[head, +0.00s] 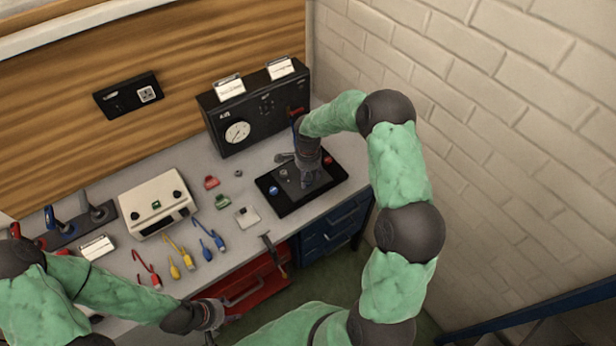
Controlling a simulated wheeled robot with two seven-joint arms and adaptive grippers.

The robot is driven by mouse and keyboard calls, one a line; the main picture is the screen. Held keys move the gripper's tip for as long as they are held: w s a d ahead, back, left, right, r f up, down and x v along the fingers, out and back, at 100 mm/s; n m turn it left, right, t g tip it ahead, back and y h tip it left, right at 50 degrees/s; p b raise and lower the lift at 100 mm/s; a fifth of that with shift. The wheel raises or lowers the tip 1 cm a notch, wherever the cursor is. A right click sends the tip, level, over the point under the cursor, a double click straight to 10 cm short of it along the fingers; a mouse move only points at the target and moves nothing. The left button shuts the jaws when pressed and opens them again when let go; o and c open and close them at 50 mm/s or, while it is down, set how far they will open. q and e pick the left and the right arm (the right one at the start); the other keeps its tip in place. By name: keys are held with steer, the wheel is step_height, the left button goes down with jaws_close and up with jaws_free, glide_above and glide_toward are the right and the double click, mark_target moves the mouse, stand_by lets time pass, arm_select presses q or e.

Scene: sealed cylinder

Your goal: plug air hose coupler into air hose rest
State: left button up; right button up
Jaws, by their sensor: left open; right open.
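My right gripper (311,181) points down over the black tray (274,209) on the right part of the bench, and its fingers hide part of the tray. The fingers are small and dark here; I see nothing held between them. A small grey metal piece (284,157) shows at the tray's back edge, just left of the gripper; I cannot tell whether it is the air hose coupler. The air hose rest cannot be made out for certain. My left gripper (218,314) is open and empty in front of the bench, near the red drawer.
A black panel with a gauge (237,132) stands behind the tray. A beige box (157,203), red, yellow and blue leads (180,258) and small connectors (222,201) lie to the left. An open red drawer (262,288) juts out in front. A brick wall closes the right.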

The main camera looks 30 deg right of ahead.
steer(key=shift+b, duration=0.65)
stand_by(0.9)
jaws_close()
steer(key=shift+r, duration=0.1)
steer(key=shift+r+p, duration=1.1)
steer(key=shift+r, duration=1.8)
